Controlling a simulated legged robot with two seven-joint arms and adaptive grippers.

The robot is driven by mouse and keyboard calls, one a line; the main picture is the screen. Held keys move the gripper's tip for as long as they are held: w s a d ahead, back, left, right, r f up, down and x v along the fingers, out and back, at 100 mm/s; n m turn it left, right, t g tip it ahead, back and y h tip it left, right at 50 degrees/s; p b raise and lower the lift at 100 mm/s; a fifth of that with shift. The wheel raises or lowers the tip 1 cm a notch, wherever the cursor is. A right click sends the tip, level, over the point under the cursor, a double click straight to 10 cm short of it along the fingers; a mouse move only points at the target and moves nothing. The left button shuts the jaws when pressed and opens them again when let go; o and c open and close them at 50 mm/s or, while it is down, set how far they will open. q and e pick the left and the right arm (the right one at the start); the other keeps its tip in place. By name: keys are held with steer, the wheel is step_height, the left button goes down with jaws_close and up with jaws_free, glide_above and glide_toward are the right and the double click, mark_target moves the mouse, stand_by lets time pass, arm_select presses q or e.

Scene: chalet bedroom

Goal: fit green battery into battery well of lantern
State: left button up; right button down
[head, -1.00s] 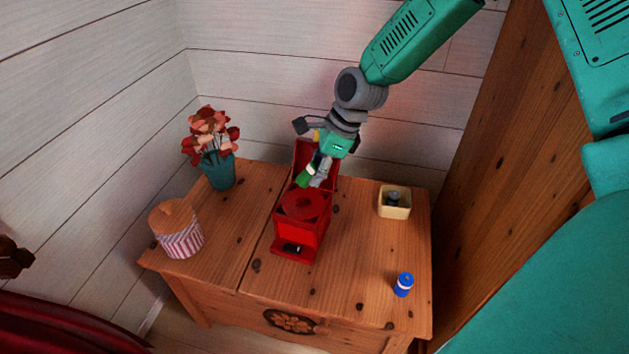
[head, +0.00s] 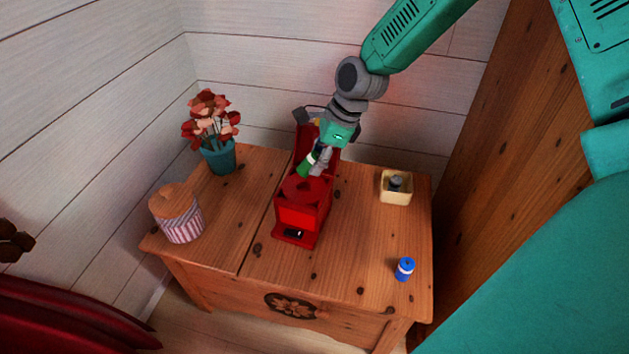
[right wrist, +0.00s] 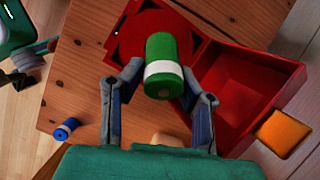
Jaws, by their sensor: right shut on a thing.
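The green battery (head: 308,162), with a white band, is held tilted above the red lantern (head: 316,220). My right gripper (right wrist: 160,80) is shut on it, one finger on each side. In the right wrist view the battery (right wrist: 161,52) covers part of the round battery well (right wrist: 128,40). In the head view the well (head: 296,189) is on the lantern's upper face, below the battery. They look apart. The lantern's hinged lid (right wrist: 240,90) stands open. What looks like my left gripper (right wrist: 30,55) is cut off at the wrist view's upper left.
A striped jar (head: 182,225) and a potted flower (head: 220,157) stand left. Walls close off the back.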

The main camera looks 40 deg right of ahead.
mark_target(316, 186)
step_height(316, 186, down, 4)
steer(key=shift+s+a+r+b, duration=0.1)
steer(key=shift+r+b, duration=0.05)
steer(key=shift+b, duration=0.2)
steer(key=shift+f, duration=0.35)
steer(key=c, duration=1.2)
jaws_free()
steer(key=shift+f, duration=0.1)
